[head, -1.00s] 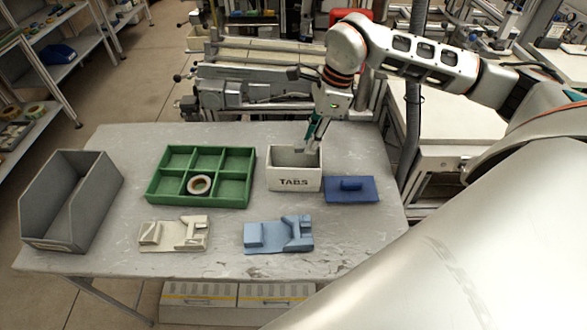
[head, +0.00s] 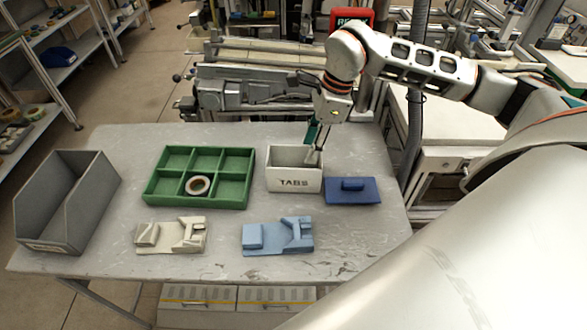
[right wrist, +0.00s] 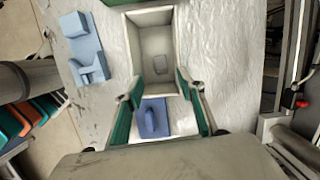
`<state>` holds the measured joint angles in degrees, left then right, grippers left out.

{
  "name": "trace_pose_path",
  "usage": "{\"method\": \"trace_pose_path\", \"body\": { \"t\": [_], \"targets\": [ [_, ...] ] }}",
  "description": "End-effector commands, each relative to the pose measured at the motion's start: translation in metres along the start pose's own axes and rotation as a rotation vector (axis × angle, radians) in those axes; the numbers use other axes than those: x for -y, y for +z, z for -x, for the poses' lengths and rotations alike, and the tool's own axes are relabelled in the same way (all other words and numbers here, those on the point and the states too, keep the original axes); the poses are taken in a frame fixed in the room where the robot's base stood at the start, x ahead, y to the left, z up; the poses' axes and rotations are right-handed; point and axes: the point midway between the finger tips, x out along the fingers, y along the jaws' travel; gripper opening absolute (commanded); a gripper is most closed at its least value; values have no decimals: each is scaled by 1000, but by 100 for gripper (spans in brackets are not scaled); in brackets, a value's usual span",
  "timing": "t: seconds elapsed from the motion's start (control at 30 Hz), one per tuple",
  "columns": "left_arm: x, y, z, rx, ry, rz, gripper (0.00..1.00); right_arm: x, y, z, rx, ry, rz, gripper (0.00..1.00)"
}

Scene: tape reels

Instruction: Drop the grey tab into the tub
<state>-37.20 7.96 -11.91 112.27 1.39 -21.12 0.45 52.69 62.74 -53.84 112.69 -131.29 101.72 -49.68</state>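The white tub (head: 293,185) marked TABS stands at the back right of the table. It also shows in the right wrist view (right wrist: 150,17), where I look down into it. The grey tab (right wrist: 160,64) lies inside the tub, on its floor near one end wall; the tub's front wall hides it in the head view. My right gripper (head: 313,152) is above the tub's right end. In the right wrist view its teal fingers (right wrist: 157,86) are spread wide with nothing between them. My left gripper is not in view.
A green compartment tray (head: 245,204) holding a tape reel (head: 198,185) stands left of the tub. A blue block with a handle (head: 352,190) lies right of it. Cream (head: 170,248) and light-blue (head: 275,248) fixtures are in front. A grey bin (head: 80,210) stands far left.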

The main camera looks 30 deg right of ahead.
Motion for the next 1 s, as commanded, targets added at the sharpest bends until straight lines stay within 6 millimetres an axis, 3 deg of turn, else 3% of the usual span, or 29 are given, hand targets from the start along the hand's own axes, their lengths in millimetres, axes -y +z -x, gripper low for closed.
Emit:
{"method": "trace_pose_path", "body": {
  "t": [0.17,0.63,0.8,1.0],
  "targets": [
    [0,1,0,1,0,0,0,1,0,14,1,-3,0,39],
    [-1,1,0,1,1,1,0,1,0,102,1,-4,0,39],
    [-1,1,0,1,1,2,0,0,0,117,0,-1,-1,39],
    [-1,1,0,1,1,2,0,0,0,120,0,0,0,39]
  ]
}}
